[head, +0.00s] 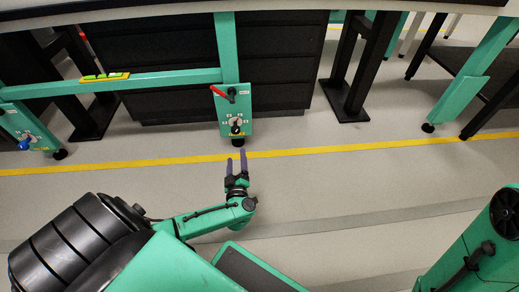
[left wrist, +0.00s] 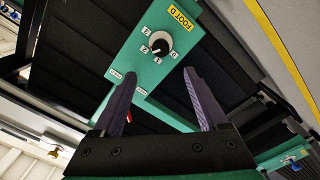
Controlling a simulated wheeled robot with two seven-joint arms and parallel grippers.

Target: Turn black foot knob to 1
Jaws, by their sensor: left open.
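The black foot knob (head: 236,128) sits on the lower part of a green panel (head: 244,104) on the bench leg. In the left wrist view the knob (left wrist: 158,46) shows on a pale disc ringed by small number plates, beside a yellow label reading "FOOT D" (left wrist: 182,17). Which number it points at is too small to tell. My left gripper (head: 236,157) is open and empty, its two fingers pointing at the panel. In the left wrist view its fingertips (left wrist: 158,76) are spread below the dial, apart from the knob. My right gripper is out of view.
A red lever (head: 218,91) is above the knob on the same panel. Another panel with a blue knob (head: 24,144) stands at far left. A green crossbar (head: 150,81) carries a yellow level (head: 105,76). Yellow tape (head: 330,149) crosses the floor, which is clear to the right.

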